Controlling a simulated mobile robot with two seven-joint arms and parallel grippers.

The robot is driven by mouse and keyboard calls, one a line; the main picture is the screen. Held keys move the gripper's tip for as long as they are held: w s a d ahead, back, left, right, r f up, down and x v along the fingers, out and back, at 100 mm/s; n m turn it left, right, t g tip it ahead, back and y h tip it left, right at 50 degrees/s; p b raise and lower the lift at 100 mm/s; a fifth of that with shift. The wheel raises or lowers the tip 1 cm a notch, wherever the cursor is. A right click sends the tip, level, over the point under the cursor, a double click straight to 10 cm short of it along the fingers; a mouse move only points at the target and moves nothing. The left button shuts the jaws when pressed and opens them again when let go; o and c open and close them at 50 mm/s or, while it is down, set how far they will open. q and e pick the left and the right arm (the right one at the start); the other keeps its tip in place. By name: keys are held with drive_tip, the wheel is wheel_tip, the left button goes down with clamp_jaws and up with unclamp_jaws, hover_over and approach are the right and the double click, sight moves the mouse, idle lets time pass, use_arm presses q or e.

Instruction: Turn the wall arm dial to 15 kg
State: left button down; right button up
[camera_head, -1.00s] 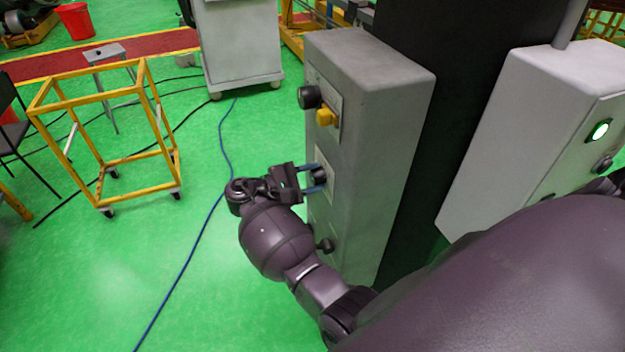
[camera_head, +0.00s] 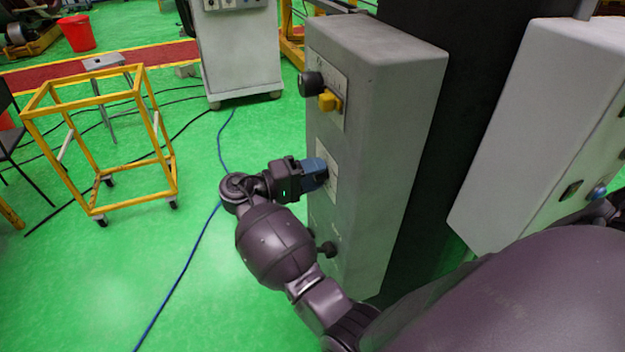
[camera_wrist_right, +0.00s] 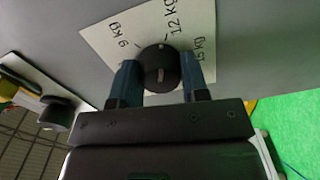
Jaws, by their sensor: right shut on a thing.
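The dial is a round black knob (camera_wrist_right: 160,70) on a white label plate (camera_wrist_right: 110,32) marked in kg. In the right wrist view, 12 kg and 15 kg read at the upper right of the knob, and another kg mark stands at its left. A pale line shows on the knob's face; I cannot tell which mark it points to. My right gripper (camera_wrist_right: 161,84) has its two blue fingers on either side of the knob, shut on it. In the head view the gripper (camera_head: 314,174) hides the knob at the grey box (camera_head: 380,130). My left gripper is out of view.
Above the dial, the box carries a black knob (camera_head: 311,84) and a yellow switch (camera_head: 329,101); a small dark knob (camera_head: 326,250) sits below. A second grey box (camera_head: 540,120) stands at right. A yellow frame cart (camera_head: 150,130) and open green floor lie left.

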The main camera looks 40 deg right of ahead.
drive_tip(key=m+b, duration=0.4)
drive_tip(key=m, duration=0.1)
drive_tip(key=shift+f+m, duration=0.3)
drive_tip(key=shift+f, duration=0.1)
drive_tip(key=shift+m+b, duration=0.4)
drive_tip(key=shift+b, duration=0.05)
drive_tip(key=shift+m+b, duration=0.7)
drive_tip(key=shift+m, duration=0.6)
drive_tip(key=shift+r+m+b, duration=0.15)
drive_tip(key=shift+m+b, duration=1.05)
drive_tip(key=shift+m, duration=0.1)
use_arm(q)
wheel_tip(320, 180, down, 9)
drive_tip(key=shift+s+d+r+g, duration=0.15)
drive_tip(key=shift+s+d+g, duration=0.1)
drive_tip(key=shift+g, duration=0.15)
use_arm(e)
drive_tip(key=shift+r, duration=0.1)
drive_tip(key=shift+m, duration=0.3)
